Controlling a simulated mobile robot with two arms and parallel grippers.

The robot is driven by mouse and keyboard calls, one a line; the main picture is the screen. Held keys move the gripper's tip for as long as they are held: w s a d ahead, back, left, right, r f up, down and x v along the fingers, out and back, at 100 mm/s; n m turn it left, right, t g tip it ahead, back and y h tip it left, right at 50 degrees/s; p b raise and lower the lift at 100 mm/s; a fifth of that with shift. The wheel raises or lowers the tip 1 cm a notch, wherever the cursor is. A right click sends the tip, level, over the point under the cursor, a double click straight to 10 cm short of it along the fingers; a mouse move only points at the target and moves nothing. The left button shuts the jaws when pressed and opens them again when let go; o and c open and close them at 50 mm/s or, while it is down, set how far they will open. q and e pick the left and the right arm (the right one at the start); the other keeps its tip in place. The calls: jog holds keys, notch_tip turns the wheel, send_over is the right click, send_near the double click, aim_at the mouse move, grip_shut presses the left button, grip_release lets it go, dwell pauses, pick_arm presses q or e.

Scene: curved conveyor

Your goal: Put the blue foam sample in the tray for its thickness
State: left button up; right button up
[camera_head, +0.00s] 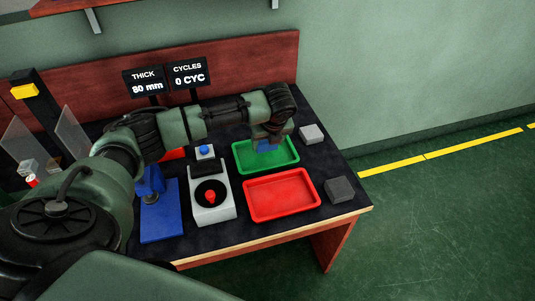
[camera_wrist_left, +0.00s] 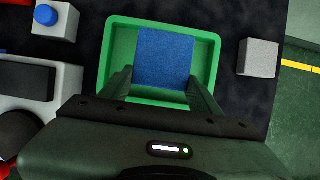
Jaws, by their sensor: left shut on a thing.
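The blue foam sample (camera_wrist_left: 163,58) is a square block with a speckled top. In the left wrist view it lies between the two fingers of my left gripper (camera_wrist_left: 160,84), which is shut on it. It is over the green tray (camera_wrist_left: 118,48), within the tray's outline; I cannot tell whether it touches the floor. In the head view my left gripper (camera_head: 268,140) points down at the green tray (camera_head: 292,157), hiding most of the foam. The red tray (camera_head: 282,212) in front of it is empty. A display (camera_head: 145,81) reads THICK 80 mm. My right gripper is not in view.
A light grey block (camera_head: 312,133) and a dark grey block (camera_head: 339,189) lie right of the trays. A grey device with a red knob (camera_head: 211,197), a blue button box (camera_head: 205,151) and a blue stand (camera_head: 160,222) are on the left.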

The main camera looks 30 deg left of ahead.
pick_arm(q)
jog(key=shift+f, duration=3.05)
jog(key=o, duration=1.4)
jog(key=shift+f, duration=0.1)
jog(key=v, duration=1.2)
